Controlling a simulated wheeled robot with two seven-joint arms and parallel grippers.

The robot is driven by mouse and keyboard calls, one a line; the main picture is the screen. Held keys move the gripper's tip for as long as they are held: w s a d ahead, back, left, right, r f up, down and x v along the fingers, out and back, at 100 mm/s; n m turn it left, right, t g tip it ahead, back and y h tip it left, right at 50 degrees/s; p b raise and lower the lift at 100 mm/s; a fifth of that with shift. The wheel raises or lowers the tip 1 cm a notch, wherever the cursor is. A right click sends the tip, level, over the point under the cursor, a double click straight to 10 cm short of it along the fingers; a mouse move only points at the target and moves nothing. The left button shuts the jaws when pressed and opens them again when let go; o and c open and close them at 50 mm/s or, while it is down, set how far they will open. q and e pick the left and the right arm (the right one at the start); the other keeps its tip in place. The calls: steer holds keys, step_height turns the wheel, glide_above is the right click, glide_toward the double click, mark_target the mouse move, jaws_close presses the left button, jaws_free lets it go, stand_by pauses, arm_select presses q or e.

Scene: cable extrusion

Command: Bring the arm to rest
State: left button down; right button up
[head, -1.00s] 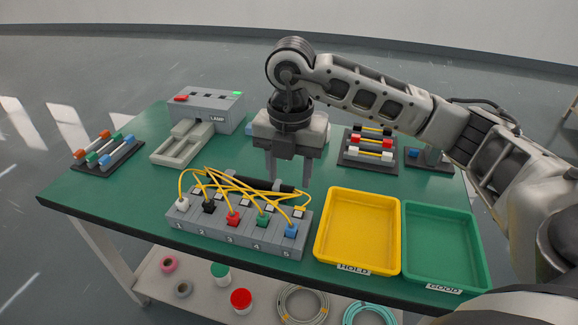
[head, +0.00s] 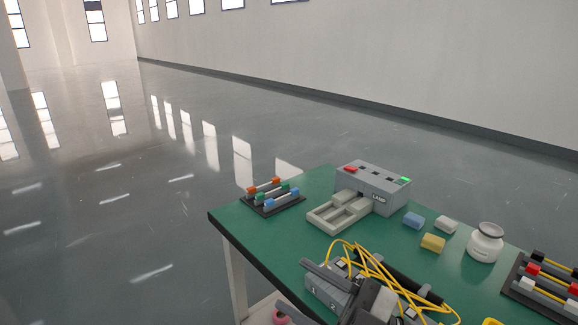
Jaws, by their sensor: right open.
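My right gripper (head: 350,287) shows in part at the bottom edge of the head view, in front of and over the grey numbered connector block (head: 316,295). One grey finger reaches up and left; the other finger is hard to make out. The jaws are open and I see nothing held between them. The rest of the right arm is out of frame. Yellow cables (head: 372,262) loop over the block, whose right part is hidden or cut off. My left gripper is not in view.
The green table (head: 290,240) holds a grey lamp box (head: 372,190), a left rack of coloured plugs (head: 272,197), blue (head: 413,221), white (head: 446,225) and yellow (head: 432,243) small blocks, a white jar (head: 485,243), and a right rack (head: 540,285). Open floor lies beyond.

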steer(key=d+f+m+t+h, duration=0.4)
steer(key=d+f+m+h, duration=0.1)
steer(key=f+m+h, duration=0.25)
steer(key=d+f+m+t+h, duration=0.3)
steer(key=d+f+m+h, duration=0.1)
steer(key=f+m+h, duration=0.4)
steer(key=s+d+f+m+g+h, duration=0.2)
steer(key=s+f+g, duration=0.3)
steer(key=s+f, duration=0.4)
step_height(320, 180, down, 3)
steer(key=shift+d+f, duration=0.1)
steer(key=shift+d, duration=0.5)
steer(key=shift+m, duration=0.25)
